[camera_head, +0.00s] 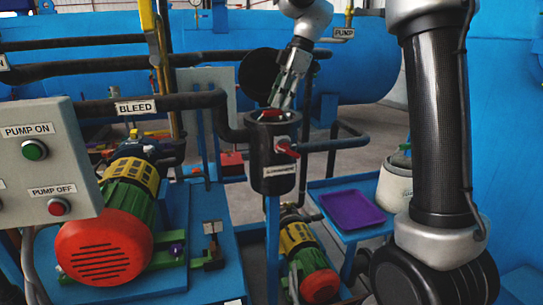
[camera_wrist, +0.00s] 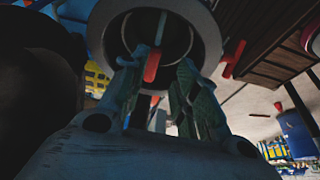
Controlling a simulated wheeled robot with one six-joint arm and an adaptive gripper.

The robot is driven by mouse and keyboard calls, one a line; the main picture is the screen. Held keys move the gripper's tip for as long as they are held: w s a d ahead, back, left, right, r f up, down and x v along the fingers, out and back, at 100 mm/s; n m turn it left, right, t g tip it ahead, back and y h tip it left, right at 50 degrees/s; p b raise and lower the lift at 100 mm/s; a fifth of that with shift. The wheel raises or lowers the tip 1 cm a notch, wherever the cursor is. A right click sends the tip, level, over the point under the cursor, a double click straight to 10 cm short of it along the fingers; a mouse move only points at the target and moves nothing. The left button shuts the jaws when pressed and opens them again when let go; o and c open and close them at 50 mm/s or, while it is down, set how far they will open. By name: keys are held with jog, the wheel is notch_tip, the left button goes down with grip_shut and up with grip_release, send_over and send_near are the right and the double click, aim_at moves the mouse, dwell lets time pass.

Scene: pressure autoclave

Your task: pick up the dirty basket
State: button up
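A black cylindrical housing (camera_head: 275,165) with an open top and red handles stands on a blue post in the head view. Its round grey rim (camera_wrist: 212,35) and dark mouth fill the top of the wrist view. My gripper (camera_head: 276,104) points down at the top of this housing. In the wrist view its two fingers (camera_wrist: 162,66) are apart, with a red piece (camera_wrist: 152,66) showing between them, apparently not gripped. A thin grey bar (camera_wrist: 161,27) shows inside the mouth. I cannot clearly make out the dirty basket; the housing walls hide what is inside.
A purple tray (camera_head: 352,209) lies on a blue cart (camera_head: 332,184) to the right, beside a pale pot (camera_head: 397,182). Black pipes, including the BLEED pipe (camera_head: 160,104), run close to the housing. A red-and-green pump (camera_head: 105,246) and control box (camera_head: 42,163) stand left.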

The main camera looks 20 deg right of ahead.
aim_at(271, 116)
jog(key=shift+w+a+f+n, duration=0.15)
jog(key=shift+w+a+n, duration=0.15)
jog(key=shift+w, duration=0.1)
jog(key=x, duration=0.7)
jog(key=shift+w+a+f, duration=0.1)
jog(key=shift+f, duration=0.25)
grip_shut()
